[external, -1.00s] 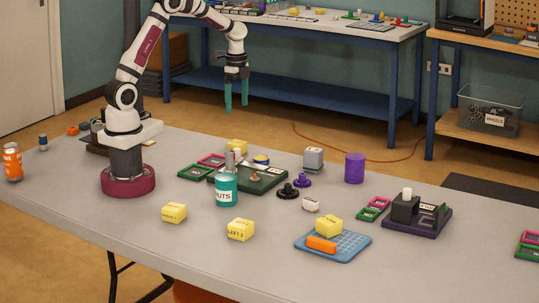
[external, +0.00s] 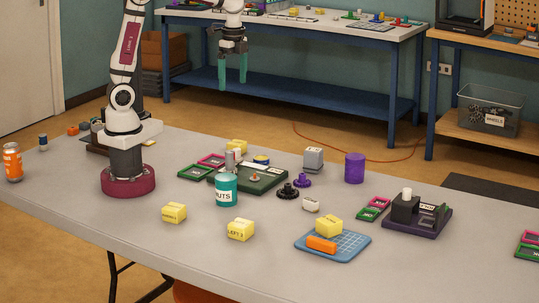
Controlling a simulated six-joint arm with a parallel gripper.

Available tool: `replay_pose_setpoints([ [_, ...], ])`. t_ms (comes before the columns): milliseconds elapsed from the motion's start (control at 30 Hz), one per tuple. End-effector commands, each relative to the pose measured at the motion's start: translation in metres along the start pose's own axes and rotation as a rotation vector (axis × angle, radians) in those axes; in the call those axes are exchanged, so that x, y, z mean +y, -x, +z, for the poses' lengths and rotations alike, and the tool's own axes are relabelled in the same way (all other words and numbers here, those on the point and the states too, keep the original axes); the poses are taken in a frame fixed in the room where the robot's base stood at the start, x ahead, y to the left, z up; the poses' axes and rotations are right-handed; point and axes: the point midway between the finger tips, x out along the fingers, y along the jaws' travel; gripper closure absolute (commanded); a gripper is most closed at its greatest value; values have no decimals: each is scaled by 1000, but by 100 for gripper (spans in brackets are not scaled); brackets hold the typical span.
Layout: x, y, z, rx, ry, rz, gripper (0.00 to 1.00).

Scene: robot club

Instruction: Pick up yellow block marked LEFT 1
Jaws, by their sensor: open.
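Several yellow blocks show on the grey table. One yellow block (external: 174,213) sits at the front left, its label too small to read. Another yellow block (external: 240,230) to its right has a label that seems to begin with LEFT; I cannot make out its number. A third yellow block (external: 329,227) sits on a blue gridded tray (external: 346,249). A fourth yellow block (external: 237,146) stands farther back, partly hidden. I cannot tell which is LEFT 1. My gripper (external: 232,85) is open and empty, its teal fingers pointing down, high above and apart from all blocks.
A teal can labelled NUTS (external: 226,190) stands between the front and back blocks. A dark green board (external: 262,182) with parts lies behind it. A purple cylinder (external: 355,168), a grey block (external: 313,159) and an orange piece (external: 321,244) are also out. The front table area is clear.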

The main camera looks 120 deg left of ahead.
Motion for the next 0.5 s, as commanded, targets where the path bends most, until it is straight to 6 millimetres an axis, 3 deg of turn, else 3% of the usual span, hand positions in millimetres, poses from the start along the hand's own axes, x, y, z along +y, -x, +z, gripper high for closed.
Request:
replay_pose_setpoints([
  [33, 52, 5, -18, -9, -71, -18, 0],
  [100, 121, 2, -21, -24, -151, -46, 0],
  [200, 196, -15, 0, -30, -254, -89, 0],
  [300, 232, -33, 26, -26, -320, -121, 0],
  [500, 246, -47, 42, -23, -350, -138, 2],
])
